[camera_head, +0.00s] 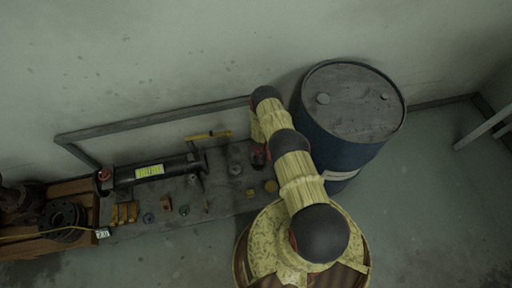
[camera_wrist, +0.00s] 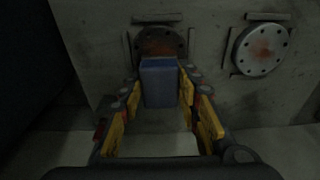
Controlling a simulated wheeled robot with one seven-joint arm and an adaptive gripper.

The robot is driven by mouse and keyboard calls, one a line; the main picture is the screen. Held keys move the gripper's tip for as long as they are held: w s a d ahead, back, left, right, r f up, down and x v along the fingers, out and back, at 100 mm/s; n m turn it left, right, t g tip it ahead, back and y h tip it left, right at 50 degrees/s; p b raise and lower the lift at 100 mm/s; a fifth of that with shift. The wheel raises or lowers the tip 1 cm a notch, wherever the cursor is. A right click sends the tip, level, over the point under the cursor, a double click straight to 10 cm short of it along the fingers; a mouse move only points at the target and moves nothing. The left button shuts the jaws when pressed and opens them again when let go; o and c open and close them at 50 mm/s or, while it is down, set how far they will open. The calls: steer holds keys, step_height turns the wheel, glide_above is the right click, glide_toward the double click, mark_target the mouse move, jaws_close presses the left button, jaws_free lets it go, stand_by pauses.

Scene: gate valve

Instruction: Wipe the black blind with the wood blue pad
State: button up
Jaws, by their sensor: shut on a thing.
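In the wrist view, the blue pad (camera_wrist: 160,82) is a block standing between the two yellow fingers of my gripper (camera_wrist: 161,92). My gripper is shut on it. Just beyond the pad's upper edge is a dark, rust-stained round plate (camera_wrist: 158,42) with bolt holes, on a grey upright surface; I take this for the black blind. The pad covers its lower part. I cannot tell whether the pad touches it. In the head view, my arm hides the gripper, and I cannot make out pad or blind there.
A paler round bolted plate (camera_wrist: 259,49) with a rust patch is to the right in the wrist view. In the head view, a blue drum (camera_head: 345,120) stands right of my arm. A bench (camera_head: 222,180) with small parts and a black cylinder (camera_head: 150,171) lies left.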

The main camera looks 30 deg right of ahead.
steer(key=shift+w+r, duration=0.15)
steer(key=shift+w, duration=0.2)
steer(key=shift+d+r+p, duration=0.1)
steer(key=shift+r+p, duration=1.8)
steer(key=shift+r, duration=1.95)
